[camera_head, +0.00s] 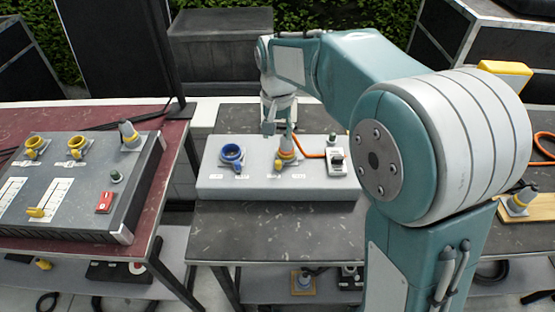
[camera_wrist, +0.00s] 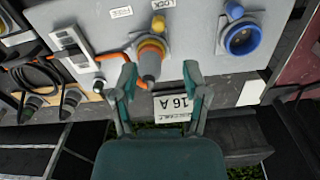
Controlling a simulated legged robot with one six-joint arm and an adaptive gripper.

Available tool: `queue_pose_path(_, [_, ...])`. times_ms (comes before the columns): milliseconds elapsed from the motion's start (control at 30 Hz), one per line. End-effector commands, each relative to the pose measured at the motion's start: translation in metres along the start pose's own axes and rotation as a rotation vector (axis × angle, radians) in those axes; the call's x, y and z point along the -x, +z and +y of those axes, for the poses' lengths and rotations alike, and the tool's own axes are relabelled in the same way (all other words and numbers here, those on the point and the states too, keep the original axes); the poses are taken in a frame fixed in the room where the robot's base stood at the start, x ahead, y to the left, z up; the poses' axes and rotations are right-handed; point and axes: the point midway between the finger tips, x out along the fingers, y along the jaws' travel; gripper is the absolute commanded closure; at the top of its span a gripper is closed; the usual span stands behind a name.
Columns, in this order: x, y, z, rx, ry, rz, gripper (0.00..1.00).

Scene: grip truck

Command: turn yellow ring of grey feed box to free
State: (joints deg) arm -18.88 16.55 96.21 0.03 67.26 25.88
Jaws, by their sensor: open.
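The grey feed box (camera_head: 255,184) sits on the dark middle table. Its yellow ring (camera_head: 286,161) is at the right of a blue socket (camera_head: 231,154); a grey plug with an orange cable (camera_head: 309,155) is in the ring. In the wrist view the yellow ring (camera_wrist: 153,47) surrounds the plug (camera_wrist: 150,66), below a small "LOCK" label (camera_wrist: 162,4). My gripper (camera_wrist: 160,75) is open and empty, with the plug showing between its fingertips, nearer the left finger. It also shows in the head view (camera_head: 269,128), above and behind the ring. Contact is not visible.
A second panel box (camera_head: 70,205) with yellow sockets stands on the red table at left. A white switch unit (camera_head: 338,166) is right of the ring, where the orange cable runs. The blue socket (camera_wrist: 241,38) is close right of my fingers in the wrist view.

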Motion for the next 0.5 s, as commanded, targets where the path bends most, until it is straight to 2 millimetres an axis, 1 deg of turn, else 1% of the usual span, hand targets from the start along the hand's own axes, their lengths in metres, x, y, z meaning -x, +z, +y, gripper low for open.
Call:
queue_pose_path(300, [-0.057,0.001,0.001,0.000,0.002,-0.004,0.41])
queue_pose_path(500, [-0.088,0.001,0.000,0.000,0.002,-0.003,0.41])
